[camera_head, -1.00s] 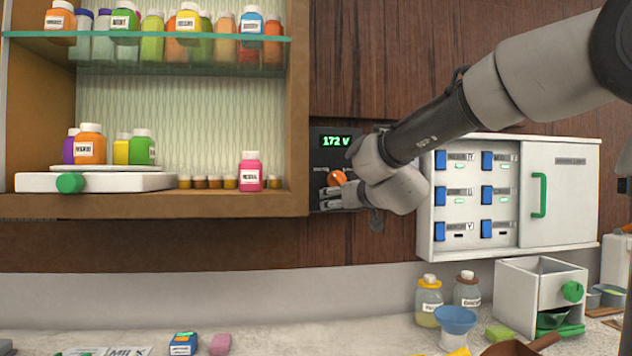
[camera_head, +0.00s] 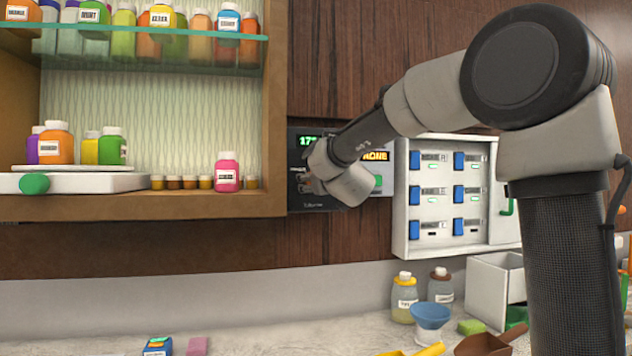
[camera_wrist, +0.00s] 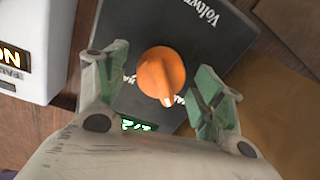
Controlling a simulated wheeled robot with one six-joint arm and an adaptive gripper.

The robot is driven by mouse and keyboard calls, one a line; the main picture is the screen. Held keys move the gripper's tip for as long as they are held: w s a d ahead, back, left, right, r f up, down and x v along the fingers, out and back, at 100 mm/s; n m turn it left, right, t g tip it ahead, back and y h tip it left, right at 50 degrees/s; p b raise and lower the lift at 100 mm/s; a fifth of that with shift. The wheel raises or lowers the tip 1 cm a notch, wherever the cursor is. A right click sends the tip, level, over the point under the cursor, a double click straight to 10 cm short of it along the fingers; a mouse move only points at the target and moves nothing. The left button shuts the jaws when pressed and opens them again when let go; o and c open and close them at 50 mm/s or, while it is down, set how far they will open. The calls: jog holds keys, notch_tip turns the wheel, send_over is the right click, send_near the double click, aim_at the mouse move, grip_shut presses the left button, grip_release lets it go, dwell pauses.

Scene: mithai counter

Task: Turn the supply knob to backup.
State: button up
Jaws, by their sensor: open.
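The supply knob (camera_wrist: 161,75) is orange and round with a white pointer mark, on a dark panel (camera_wrist: 200,30) lettered "Voltw…". In the wrist view the pointer faces down and slightly right, toward partly hidden lettering. My gripper (camera_wrist: 160,85) is open, with one green-padded finger on each side of the knob; whether either finger touches it I cannot tell. The green voltage display (camera_head: 305,141) is partly covered.
A white box with a lit amber sign (camera_head: 376,156) is right of the panel. Beyond it is a white switch cabinet (camera_head: 400,240) with blue switches. A wooden shelf (camera_head: 274,120) with bottles stands left. The counter below holds a blue funnel (camera_head: 430,315) and jars.

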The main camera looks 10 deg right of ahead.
jog(key=c, duration=1)
jog(key=shift+m, duration=0.4)
jog(key=m, duration=0.3)
jog(key=shift+m, duration=0.3)
jog(key=m, duration=0.4)
jog(key=shift+f+m, duration=0.1)
jog(key=shift+m, duration=0.3)
jog(key=m, duration=0.4)
jog(key=shift+m+t+h, duration=0.3)
jog(key=shift+f+m, duration=0.1)
jog(key=shift+m, duration=2.3)
